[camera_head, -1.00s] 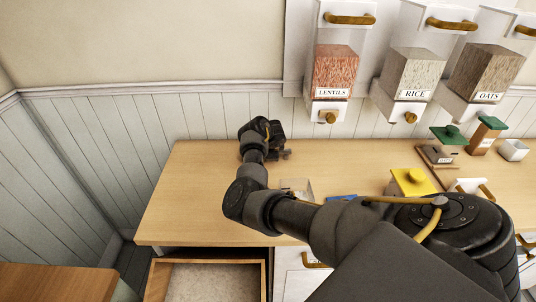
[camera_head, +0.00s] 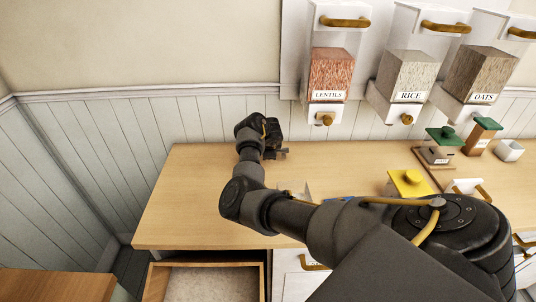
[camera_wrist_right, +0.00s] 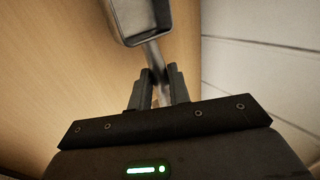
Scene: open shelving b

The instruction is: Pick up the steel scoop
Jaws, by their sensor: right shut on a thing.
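The steel scoop (camera_wrist_right: 143,18) shows in the right wrist view as a grey metal bowl with a handle (camera_wrist_right: 154,56) running down between the fingers. My right gripper (camera_wrist_right: 158,82) is shut on this handle. In the head view my right gripper (camera_head: 280,152) is over the far left part of the wooden counter, close to the panelled wall; the scoop is hard to make out there, mostly behind the gripper. My left gripper is in neither view.
Wall dispensers labelled lentils (camera_head: 331,72), rice (camera_head: 408,75) and oats (camera_head: 480,70) hang above the counter (camera_head: 190,200). A yellow-lidded container (camera_head: 411,183) and green-topped items (camera_head: 446,135) stand right. An open drawer (camera_head: 208,283) juts out below. The counter's left part is clear.

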